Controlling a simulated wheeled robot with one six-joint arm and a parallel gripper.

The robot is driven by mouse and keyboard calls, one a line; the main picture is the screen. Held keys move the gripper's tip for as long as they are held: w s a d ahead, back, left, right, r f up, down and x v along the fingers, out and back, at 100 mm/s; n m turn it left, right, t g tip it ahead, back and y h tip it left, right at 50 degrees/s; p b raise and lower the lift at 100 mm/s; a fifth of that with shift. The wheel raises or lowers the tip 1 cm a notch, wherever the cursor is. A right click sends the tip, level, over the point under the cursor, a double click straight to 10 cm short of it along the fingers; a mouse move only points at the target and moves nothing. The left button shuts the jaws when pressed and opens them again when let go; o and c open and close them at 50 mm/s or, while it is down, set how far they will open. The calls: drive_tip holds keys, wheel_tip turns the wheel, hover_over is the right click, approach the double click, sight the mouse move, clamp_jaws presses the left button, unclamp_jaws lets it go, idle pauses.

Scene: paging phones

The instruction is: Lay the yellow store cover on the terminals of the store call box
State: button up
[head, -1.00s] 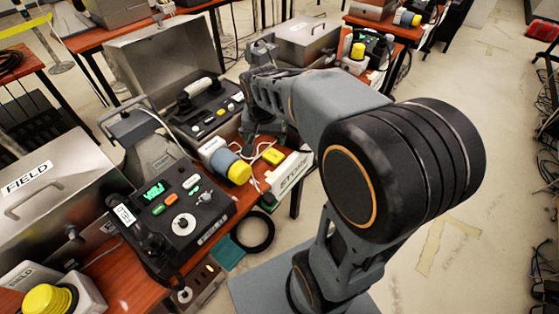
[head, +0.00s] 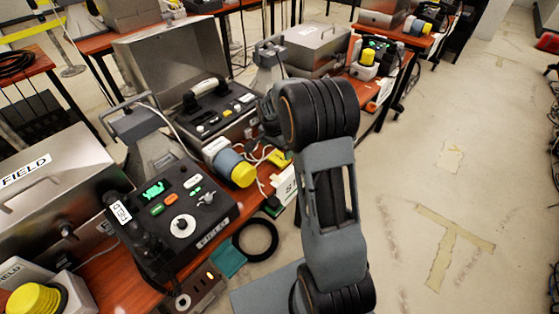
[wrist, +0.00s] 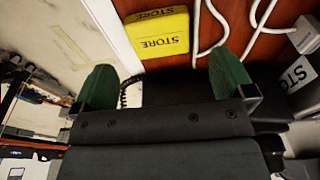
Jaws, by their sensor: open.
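The yellow store cover (wrist: 160,34) is a small block marked STORE, lying on the red-brown table. It also shows in the head view (head: 279,158), beside my arm. In the wrist view my open, empty gripper (wrist: 163,82) has its green fingertips apart, with the cover ahead of the gap and not between them. In the head view my arm hides the gripper. I cannot tell for certain which part is the store call box; its terminals are not clear. A dark unit with a STO label (wrist: 297,74) is partly visible at right in the wrist view.
A blue-grey and yellow cylinder (head: 235,166) and white cables (wrist: 207,30) lie close to the cover. A partly hidden white STORE sign (head: 284,189) is at the table edge. A console (head: 180,220) and a FIELD case (head: 50,190) stand left. The floor at right is open.

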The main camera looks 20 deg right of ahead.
sight(279, 158)
drive_tip(key=shift+w+d+f, duration=0.1)
drive_tip(key=shift+d+f, duration=0.1)
drive_tip(key=shift+f, duration=1.2)
drive_tip(key=shift+w+d+f, duration=0.1)
drive_tip(key=shift+d+f, duration=0.1)
drive_tip(key=shift+f, duration=1.15)
drive_tip(key=c, duration=1)
drive_tip(key=shift+r, duration=0.15)
